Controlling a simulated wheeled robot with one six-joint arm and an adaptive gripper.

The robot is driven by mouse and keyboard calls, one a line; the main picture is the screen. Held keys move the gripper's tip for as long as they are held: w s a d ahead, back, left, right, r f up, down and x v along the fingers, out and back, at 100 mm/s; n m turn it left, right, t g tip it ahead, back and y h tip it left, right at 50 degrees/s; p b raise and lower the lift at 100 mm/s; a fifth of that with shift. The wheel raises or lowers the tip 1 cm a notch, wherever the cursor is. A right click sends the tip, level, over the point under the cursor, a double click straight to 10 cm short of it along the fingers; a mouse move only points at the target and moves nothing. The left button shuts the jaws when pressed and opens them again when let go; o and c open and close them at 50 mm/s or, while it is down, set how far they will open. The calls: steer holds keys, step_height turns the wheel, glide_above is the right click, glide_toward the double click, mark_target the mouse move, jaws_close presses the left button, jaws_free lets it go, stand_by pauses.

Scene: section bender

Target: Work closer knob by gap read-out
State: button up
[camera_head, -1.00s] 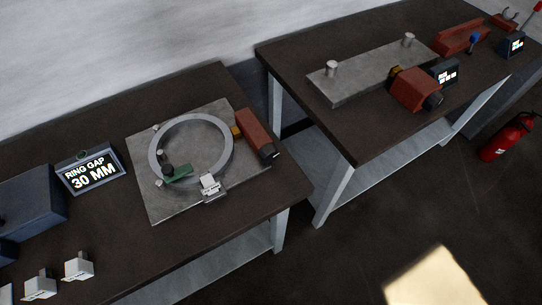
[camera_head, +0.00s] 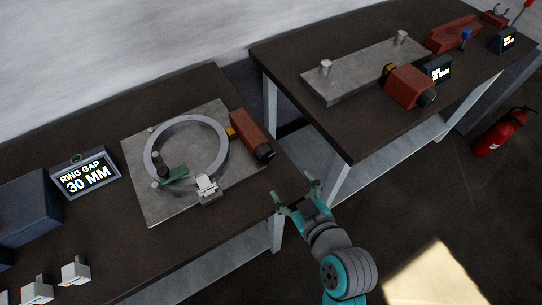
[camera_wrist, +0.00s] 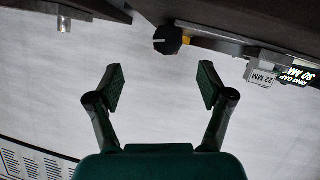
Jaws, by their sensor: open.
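The read-out (camera_head: 86,176) shows "RING GAP 30 MM" on the left bench. The red closer (camera_head: 248,133) has a dark knob (camera_head: 264,152) at its near end, on the grey plate (camera_head: 146,208) beside the metal ring (camera_head: 222,165). A small pale block (camera_head: 207,187) sits at the ring's near side; it reads "22 MM" in the wrist view (camera_wrist: 262,77). My gripper (camera_head: 296,190) is open and empty, off the bench's right edge, apart from the knob. The dark knob shows above my fingers in the wrist view (camera_wrist: 167,40), where the picture appears upside down.
A green piece (camera_head: 174,174) lies at the ring's left side. Several white blocks (camera_head: 76,271) stand at the bench's front left. The second bench (camera_head: 350,136) carries a grey plate (camera_head: 346,82) and another red unit (camera_head: 404,88). A fire extinguisher (camera_head: 500,135) stands at right.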

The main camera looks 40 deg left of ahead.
mark_target(267, 156)
steer(key=shift+a+r+n+g, duration=0.3)
steer(key=shift+a+r+n, duration=0.25)
steer(key=shift+a, duration=0.65)
steer(key=x, duration=1)
steer(key=shift+w+a+r, duration=0.1)
steer(key=shift+a, duration=0.1)
steer(key=c, duration=1.2)
